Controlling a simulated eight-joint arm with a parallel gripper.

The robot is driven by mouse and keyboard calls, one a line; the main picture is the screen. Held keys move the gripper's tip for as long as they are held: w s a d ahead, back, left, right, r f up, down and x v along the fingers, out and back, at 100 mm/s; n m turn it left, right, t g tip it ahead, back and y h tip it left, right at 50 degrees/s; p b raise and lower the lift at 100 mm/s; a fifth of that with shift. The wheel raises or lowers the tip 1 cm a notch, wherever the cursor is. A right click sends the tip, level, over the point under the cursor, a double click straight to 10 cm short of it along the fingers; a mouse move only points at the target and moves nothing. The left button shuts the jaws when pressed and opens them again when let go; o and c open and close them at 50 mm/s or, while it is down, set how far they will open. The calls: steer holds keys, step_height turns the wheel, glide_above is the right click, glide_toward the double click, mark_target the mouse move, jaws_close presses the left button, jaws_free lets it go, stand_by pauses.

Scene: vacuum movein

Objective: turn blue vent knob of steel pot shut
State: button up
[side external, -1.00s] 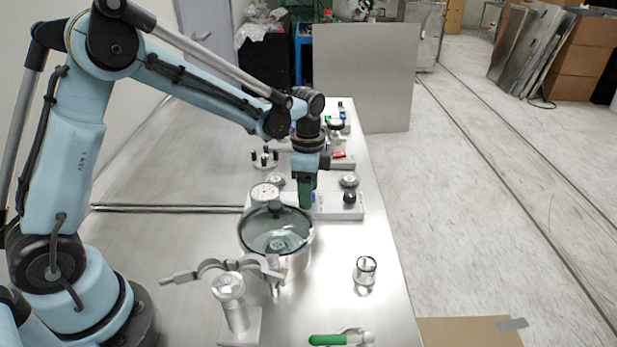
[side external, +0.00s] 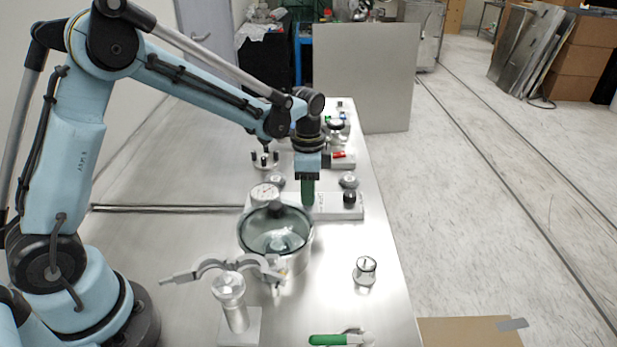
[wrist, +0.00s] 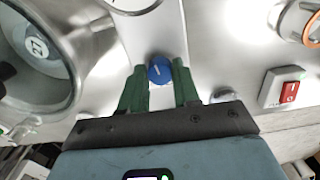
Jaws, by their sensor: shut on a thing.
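The blue vent knob (wrist: 160,69) shows in the wrist view between my two green fingertips, with a small white mark on its face. It sits on a pale metal panel (side external: 332,208). My gripper (wrist: 160,76) is shut on the knob, one finger on each side. In the side view my gripper (side external: 308,203) points down at the panel, and its fingers hide the knob. The steel pot (side external: 271,258) with a glass lid stands in front of the panel, a little left of my gripper; it also shows at the left of the wrist view (wrist: 92,75).
A dial gauge (side external: 265,192) and a black knob (side external: 350,197) flank my gripper. A red switch (wrist: 288,90) lies right in the wrist view.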

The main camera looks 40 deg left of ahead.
steer(key=n, duration=0.4)
steer(key=shift+n, duration=0.3)
steer(key=n, duration=0.3)
steer(key=shift+n, duration=0.3)
steer(key=n, duration=0.4)
steer(key=shift+d, duration=0.1)
steer(key=shift+n, duration=2)
steer(key=o, duration=1.1)
steer(key=shift+c, duration=0.2)
step_height(320, 180, up, 12)
